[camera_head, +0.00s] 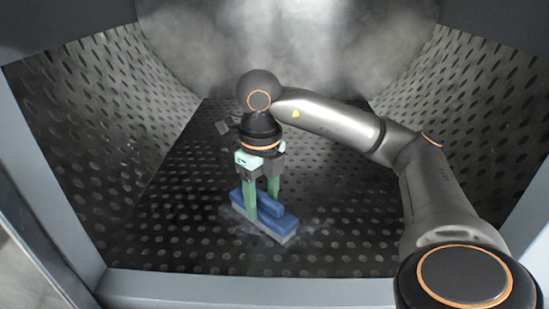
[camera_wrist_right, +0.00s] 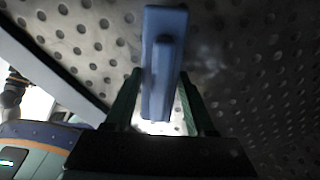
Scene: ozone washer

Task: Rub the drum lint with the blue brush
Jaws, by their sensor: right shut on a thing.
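The blue brush (camera_head: 277,222) has a blue body and a pale lower edge. It is low on the drum floor in the head view, with its pale side down. My right gripper (camera_head: 263,203) is shut on the brush, its green fingers on either side of the raised blue grip. The brush also shows between the fingers in the right wrist view (camera_wrist_right: 163,60). Whitish-grey lint (camera_head: 312,226) lies on the dark floor around the brush, faint and hard to outline. Whether the bristles touch the floor is hard to tell. My left gripper is not in view.
The dimpled metal drum has a sloping left wall (camera_head: 100,125) and a right wall (camera_head: 470,120). Grey haze (camera_head: 290,45) covers the back. A pale frame edge (camera_head: 250,291) crosses the front. Bare floor lies right of the brush.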

